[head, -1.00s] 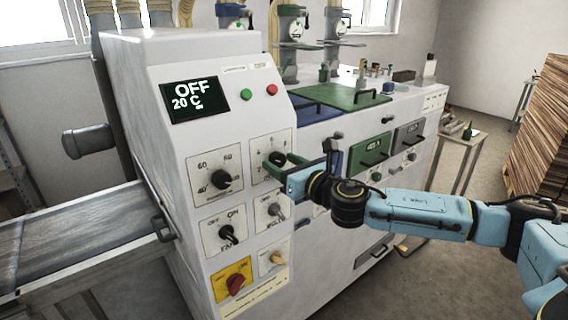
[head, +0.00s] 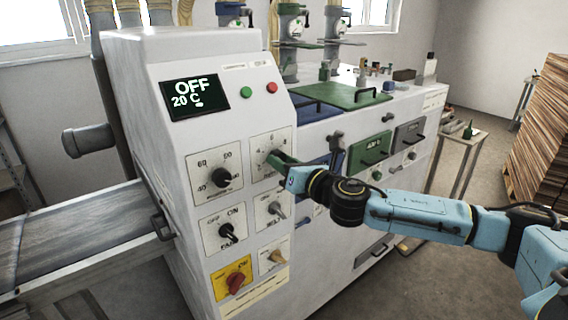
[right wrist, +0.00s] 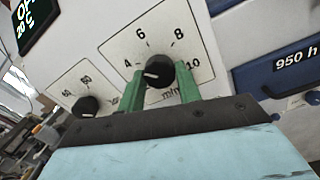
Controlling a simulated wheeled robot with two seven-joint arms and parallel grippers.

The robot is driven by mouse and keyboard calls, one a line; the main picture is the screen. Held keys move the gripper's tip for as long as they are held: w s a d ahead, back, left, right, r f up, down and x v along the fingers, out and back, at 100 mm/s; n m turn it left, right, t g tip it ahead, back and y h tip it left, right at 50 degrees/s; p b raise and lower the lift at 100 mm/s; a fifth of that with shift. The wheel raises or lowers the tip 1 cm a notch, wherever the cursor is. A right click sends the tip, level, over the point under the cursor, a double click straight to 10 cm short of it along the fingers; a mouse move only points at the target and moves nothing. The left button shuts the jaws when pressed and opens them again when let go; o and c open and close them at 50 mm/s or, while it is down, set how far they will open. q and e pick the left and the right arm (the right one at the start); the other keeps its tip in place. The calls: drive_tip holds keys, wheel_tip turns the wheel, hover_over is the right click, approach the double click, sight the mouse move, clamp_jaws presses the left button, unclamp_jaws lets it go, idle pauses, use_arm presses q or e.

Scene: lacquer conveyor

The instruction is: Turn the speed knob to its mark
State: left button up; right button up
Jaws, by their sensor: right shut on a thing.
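The speed knob (right wrist: 158,72) is a black round knob on a white dial plate (right wrist: 128,48) marked 4, 6, 8 and 10 with "m/min" below. Its white pointer line aims left, near or a little below the 4. My right gripper (right wrist: 160,88) has its green fingers on both sides of the knob and is shut on it. In the head view the right gripper (head: 272,158) reaches the upper right dial of the machine's front and hides most of the knob. My left gripper is not in view.
A temperature knob (head: 221,178) is left of the speed dial, with the fan knob (head: 227,232), belt knob (head: 275,209) and red main switch (head: 236,282) below. The display (head: 197,97) reads OFF, 20 C. Blue and green drawers (head: 370,151) are to the right.

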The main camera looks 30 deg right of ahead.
drive_tip(key=m+p, duration=0.4)
drive_tip(key=m, duration=1.7)
drive_tip(key=shift+r+h, duration=0.15)
drive_tip(key=shift+h, duration=0.15)
drive_tip(key=shift+m, duration=0.4)
drive_tip(key=shift+a, duration=0.1)
drive_tip(key=o, duration=1)
